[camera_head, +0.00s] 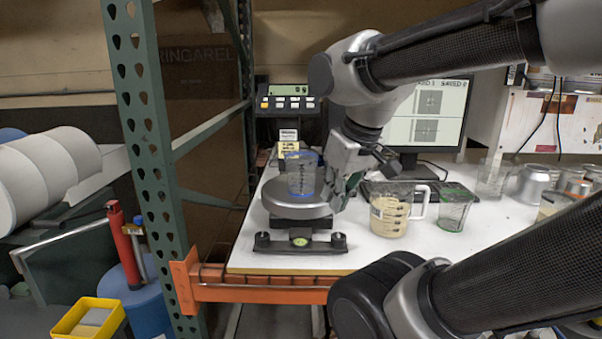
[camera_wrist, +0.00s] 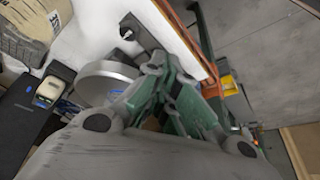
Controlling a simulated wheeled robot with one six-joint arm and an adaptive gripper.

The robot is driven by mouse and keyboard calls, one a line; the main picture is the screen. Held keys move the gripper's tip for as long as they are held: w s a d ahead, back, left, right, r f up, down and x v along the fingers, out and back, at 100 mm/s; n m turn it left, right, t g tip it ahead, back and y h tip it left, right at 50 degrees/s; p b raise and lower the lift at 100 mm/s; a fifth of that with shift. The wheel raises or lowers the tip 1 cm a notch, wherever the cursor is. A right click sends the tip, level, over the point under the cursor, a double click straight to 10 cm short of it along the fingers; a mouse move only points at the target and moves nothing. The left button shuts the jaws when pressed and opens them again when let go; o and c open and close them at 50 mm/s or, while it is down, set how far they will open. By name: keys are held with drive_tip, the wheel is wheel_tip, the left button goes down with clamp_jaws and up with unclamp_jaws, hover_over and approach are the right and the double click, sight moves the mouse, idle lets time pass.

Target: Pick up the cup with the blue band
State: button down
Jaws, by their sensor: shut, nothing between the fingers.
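The clear cup with a blue band (camera_head: 302,174) stands upright on the round metal pan of a scale (camera_head: 283,208) in the head view. My gripper (camera_head: 350,188) is just right of the cup, over the pan's right edge. Its fingers are shut with nothing between them, though their tips are partly hidden in the head view. In the wrist view, my gripper (camera_wrist: 172,82) shows its green-lined fingers beside the scale pan (camera_wrist: 97,82). A small blue patch shows on the pan there; I cannot make out the cup in that view.
A measuring jug (camera_head: 390,214) and a green-banded cup (camera_head: 455,208) stand to the right. A keyboard (camera_head: 440,190) and monitor (camera_head: 430,112) are behind them. A black bar with a level (camera_head: 300,242) lies before the scale. A green rack post (camera_head: 150,130) rises at the left.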

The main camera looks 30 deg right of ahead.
sight(301, 169)
drive_tip(key=c, duration=2.2)
unclamp_jaws()
drive_tip(key=o, duration=1.7)
drive_tip(key=w+d+r+m+g, duration=0.2)
drive_tip(key=w+r+m, duration=0.3)
drive_tip(key=w+m, duration=0.2)
drive_tip(key=w, duration=0.2)
drive_tip(key=shift+w, duration=0.3)
drive_tip(key=o, duration=0.5)
drive_tip(key=w+d+m+g, duration=0.2)
drive_tip(key=w+d+m, duration=0.1)
drive_tip(key=w+m, duration=0.5)
drive_tip(key=w, duration=0.3)
drive_tip(key=shift+d+m, duration=0.3)
drive_tip(key=shift+d, duration=0.1)
drive_tip(key=shift+w+d+f, duration=0.1)
drive_tip(key=shift+w+f, duration=0.1)
drive_tip(key=shift+f, duration=1.8)
drive_tip(key=shift+w+f, duration=0.15)
drive_tip(key=shift+f, duration=1.8)
